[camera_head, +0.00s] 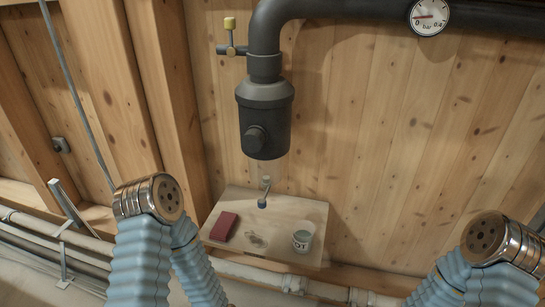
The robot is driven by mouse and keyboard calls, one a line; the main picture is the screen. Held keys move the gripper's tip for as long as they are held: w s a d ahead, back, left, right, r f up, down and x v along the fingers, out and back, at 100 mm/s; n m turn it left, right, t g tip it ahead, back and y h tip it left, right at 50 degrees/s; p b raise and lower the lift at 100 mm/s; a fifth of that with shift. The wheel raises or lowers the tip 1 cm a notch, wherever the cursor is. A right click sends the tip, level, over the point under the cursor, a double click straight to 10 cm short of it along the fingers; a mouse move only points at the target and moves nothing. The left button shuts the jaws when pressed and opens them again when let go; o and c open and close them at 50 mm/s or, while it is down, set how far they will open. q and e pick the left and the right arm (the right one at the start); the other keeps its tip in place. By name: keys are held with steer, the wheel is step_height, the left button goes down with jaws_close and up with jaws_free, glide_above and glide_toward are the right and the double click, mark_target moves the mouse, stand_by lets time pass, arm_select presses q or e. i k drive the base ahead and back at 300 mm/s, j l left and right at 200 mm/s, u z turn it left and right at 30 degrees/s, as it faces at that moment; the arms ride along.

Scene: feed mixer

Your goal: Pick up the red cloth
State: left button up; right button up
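The red cloth (224,226) lies folded into a small block on the left side of a pale wooden shelf board (290,206). It lies flat, with nothing on top of it. My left arm's blue-sleeved links and round metal joint show at the lower left, left of and below the cloth. My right arm's joint and blue sleeve show at the lower right, well away from it. Neither gripper shows in the head view, and nothing touches the cloth.
A white cup (302,238) stands on the shelf's right side, with a stain (257,240) between it and the cloth. A pipe with a gauge (429,16) runs along the top. Pale pipes (262,274) run below.

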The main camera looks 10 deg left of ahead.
mark_target(221, 230)
steer(key=j+z, duration=0.15)
steer(key=j, duration=1.5)
